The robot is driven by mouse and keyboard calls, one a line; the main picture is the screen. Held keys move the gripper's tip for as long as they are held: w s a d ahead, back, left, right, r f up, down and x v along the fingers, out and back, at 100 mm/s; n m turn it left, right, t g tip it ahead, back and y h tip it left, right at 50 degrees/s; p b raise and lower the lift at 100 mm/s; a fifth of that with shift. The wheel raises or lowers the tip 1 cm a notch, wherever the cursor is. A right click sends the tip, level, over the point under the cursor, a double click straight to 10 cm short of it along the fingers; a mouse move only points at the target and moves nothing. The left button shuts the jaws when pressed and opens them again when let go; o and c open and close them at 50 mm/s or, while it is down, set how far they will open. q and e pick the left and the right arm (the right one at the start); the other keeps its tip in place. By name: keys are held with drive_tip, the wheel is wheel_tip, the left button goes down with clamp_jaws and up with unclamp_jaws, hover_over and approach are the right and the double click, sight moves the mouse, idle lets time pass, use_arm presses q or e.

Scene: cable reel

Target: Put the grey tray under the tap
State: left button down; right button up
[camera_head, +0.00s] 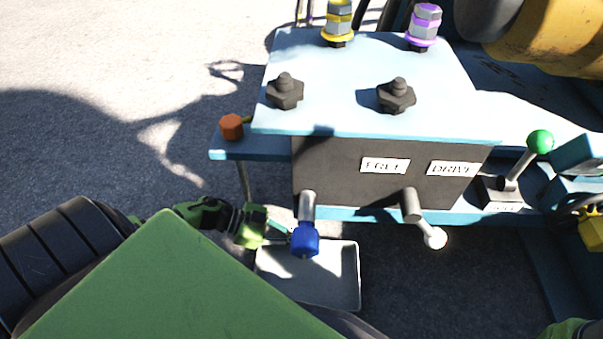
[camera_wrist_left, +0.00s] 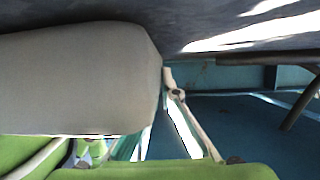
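The shallow grey tray (camera_head: 336,290) is below and slightly in front of the blue-ended tap (camera_head: 305,240), low beside the machine. The tap hides part of its back edge. My left gripper (camera_head: 278,232) is at the tray's back left corner, its tips partly hidden. In the left wrist view a large grey surface (camera_wrist_left: 80,80), apparently the tray, fills the left side close to the camera and hides part of the fingers; whether they grip it is unclear. My right gripper is not in view; only a green bit of my right side shows at the lower right corner.
The machine box (camera_head: 340,180) with a light blue top stands behind the tray. A white-knobbed lever (camera_head: 435,238) hangs to the right of the tap. An orange knob (camera_head: 231,127) and a green-knobbed lever (camera_head: 540,142) flank the box. Open ground lies left.

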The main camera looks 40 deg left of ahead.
use_arm(q)
drive_tip(key=shift+f, duration=0.55)
drive_tip(key=c, duration=2.3)
unclamp_jaws()
drive_tip(key=shift+s+f, duration=0.1)
drive_tip(key=shift+f, duration=0.05)
drive_tip(key=shift+b, duration=0.3)
drive_tip(key=a+r+p, duration=0.1)
drive_tip(key=s+a+r+p, duration=0.1)
drive_tip(key=p, duration=0.1)
drive_tip(key=shift+s+a+r, duration=0.1)
drive_tip(key=shift+a+r, duration=0.1)
drive_tip(key=shift+r, duration=0.2)
drive_tip(key=p+v, duration=0.4)
drive_tip(key=v, duration=0.4)
drive_tip(key=shift+s+a+p, duration=0.2)
drive_tip(key=shift+a+p, duration=0.1)
drive_tip(key=shift+a, duration=0.05)
